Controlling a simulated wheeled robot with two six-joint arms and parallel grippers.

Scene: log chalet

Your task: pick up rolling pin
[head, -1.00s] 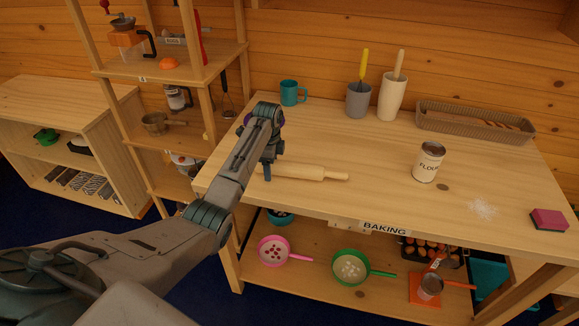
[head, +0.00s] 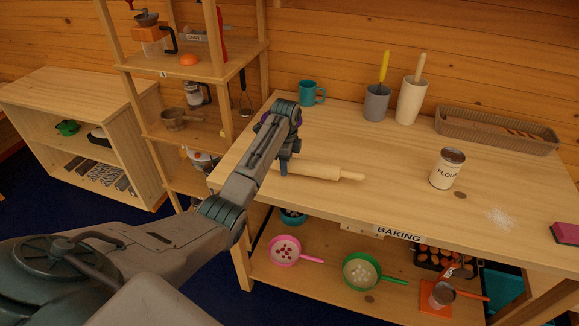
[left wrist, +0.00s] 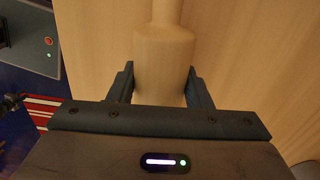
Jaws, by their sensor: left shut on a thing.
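The pale wooden rolling pin (head: 318,171) lies at the left front of the wooden table, its free handle pointing right in the head view. My left gripper (head: 284,168) is at its left part, and the arm hides that end. In the left wrist view the rolling pin (left wrist: 164,58) runs between the two dark fingers of my left gripper (left wrist: 162,88), one on each side of its body. The left gripper is shut on it. I cannot tell whether the pin is clear of the tabletop. My right gripper is not in view.
On the table (head: 400,190) are a teal mug (head: 307,94), a grey pot (head: 376,103), a white crock (head: 410,103), a flour can (head: 446,169), a wicker tray (head: 490,133) and a pink sponge (head: 566,233). A shelf rack (head: 160,99) stands left. Pans lie below.

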